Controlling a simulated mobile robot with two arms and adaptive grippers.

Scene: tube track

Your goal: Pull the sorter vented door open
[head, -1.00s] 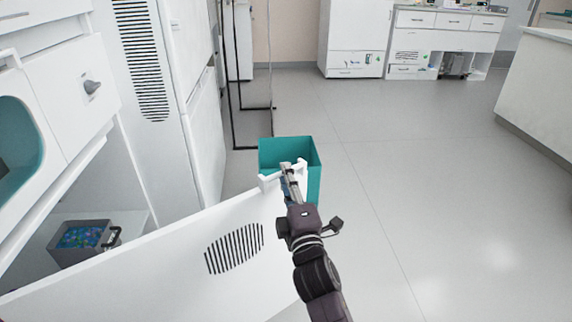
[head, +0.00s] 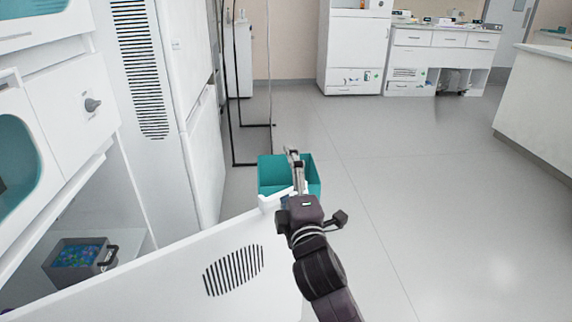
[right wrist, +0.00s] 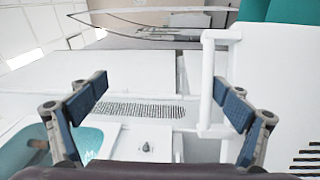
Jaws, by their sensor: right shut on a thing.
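The white sorter door (head: 165,275), with an oval patch of dark vent slots, stands swung out from the cabinet at lower left. Its white handle (head: 272,199) is at the door's far top corner, partly hidden by my right gripper (head: 293,158). In the right wrist view, the handle bar (right wrist: 206,85) lies between the fingers of my right gripper (right wrist: 165,100), close beside the right finger. A wide gap shows on the left finger's side. My left gripper is not in view.
A grey bin (head: 80,262) with blue contents sits inside the open cabinet. A teal bin (head: 274,176) stands on the floor beyond the handle. A dark thin-framed stand (head: 235,120) is behind it. The floor to the right is clear.

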